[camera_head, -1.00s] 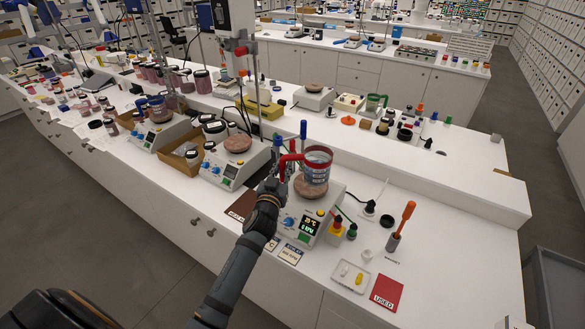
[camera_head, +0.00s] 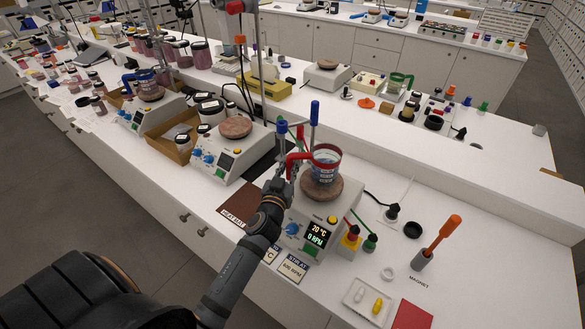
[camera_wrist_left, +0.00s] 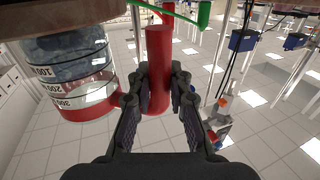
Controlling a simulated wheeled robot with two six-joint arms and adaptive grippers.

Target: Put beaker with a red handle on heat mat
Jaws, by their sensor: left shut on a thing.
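The beaker with a red handle (camera_head: 326,162) has clear glass, a red rim and bluish contents. It is upright at the round brown top plate (camera_head: 334,192) of the front stirrer; I cannot tell whether a slight gap lies under it. My left gripper (camera_head: 288,172) is shut on its red handle (camera_head: 294,160). In the left wrist view the fingers (camera_wrist_left: 158,88) flank the red handle (camera_wrist_left: 158,62), and the beaker (camera_wrist_left: 68,75) is at left. The brown heat mat (camera_head: 243,203) lies left of the stirrer, partly hidden by my left arm. My right gripper is out of view.
The front stirrer's display (camera_head: 317,233) faces me. A blue-topped stand rod (camera_head: 314,115) rises behind the beaker. Another stirrer (camera_head: 222,158) stands beyond the mat. A magnet tool with an orange handle (camera_head: 440,238) and a white tray (camera_head: 368,300) are at right.

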